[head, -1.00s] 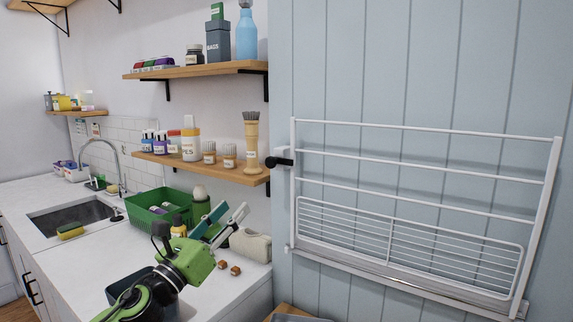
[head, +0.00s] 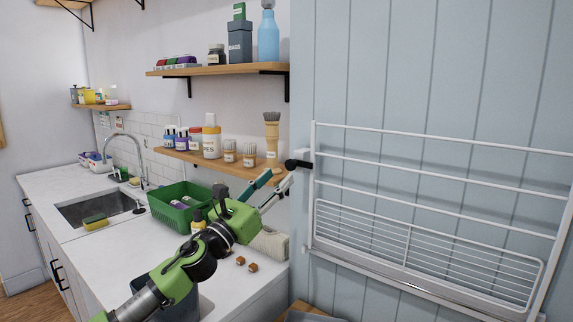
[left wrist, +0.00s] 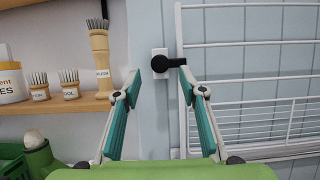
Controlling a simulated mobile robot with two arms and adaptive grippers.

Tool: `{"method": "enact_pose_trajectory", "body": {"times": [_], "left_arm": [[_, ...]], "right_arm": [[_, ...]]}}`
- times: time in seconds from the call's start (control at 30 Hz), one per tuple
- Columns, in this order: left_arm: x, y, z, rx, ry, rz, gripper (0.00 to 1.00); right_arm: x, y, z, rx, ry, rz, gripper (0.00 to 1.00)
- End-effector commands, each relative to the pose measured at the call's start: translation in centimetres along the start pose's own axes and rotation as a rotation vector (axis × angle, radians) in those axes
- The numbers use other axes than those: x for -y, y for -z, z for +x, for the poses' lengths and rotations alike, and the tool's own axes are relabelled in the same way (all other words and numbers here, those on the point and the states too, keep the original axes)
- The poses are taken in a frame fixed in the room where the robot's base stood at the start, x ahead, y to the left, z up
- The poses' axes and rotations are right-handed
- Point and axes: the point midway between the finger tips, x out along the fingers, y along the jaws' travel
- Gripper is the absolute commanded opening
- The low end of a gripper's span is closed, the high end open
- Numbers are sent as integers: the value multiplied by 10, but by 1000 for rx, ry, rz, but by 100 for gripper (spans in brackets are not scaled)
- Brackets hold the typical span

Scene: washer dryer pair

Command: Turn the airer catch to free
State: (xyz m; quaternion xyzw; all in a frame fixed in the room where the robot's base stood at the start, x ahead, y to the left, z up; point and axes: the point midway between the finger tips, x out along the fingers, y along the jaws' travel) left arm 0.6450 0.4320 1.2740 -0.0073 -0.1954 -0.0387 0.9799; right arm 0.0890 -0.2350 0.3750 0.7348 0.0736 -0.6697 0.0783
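The airer catch (head: 298,164) is a black knob with a short arm on a white plate, on the blue panelled wall at the airer's upper left. In the left wrist view the catch (left wrist: 160,63) has its arm lying level, reaching right over the left upright of the white airer (head: 430,186). The folded airer rack also shows in the left wrist view (left wrist: 250,77). My left gripper (head: 277,180) is open and empty, just short of the catch in the head view. In the left wrist view its fingertips (left wrist: 160,78) stand either side of the catch, apparently not touching it.
Wooden shelves with brushes (head: 272,133), jars and bottles (head: 268,38) are left of the catch. Below is a white counter with a green basket (head: 178,211), a sink (head: 95,208) and small brown cubes (head: 246,264). The wall around the catch is clear.

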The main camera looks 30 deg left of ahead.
Motion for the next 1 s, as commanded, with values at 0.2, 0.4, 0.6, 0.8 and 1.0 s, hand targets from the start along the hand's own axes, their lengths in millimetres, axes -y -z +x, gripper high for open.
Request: {"method": "enact_pose_trajectory", "body": {"times": [0.2, 0.4, 0.6, 0.8, 1.0], "left_arm": [[0, -4, 30, 2, -1, -2, 38], [-1, -2, 47, 1, -3, -2, 38], [0, 0, 53, 0, -1, -1, 38], [0, 1, 53, 0, -1, -1, 38], [0, 0, 53, 0, -1, 0, 0]], "right_arm": [[0, 2, -16, 0, 0, 0, 29], [0, 2, -23, 0, 0, 0, 29], [0, 2, -25, 0, 0, 0, 29], [0, 2, -24, 0, 0, 0, 29], [0, 2, -24, 0, 1, 0, 29]]}}
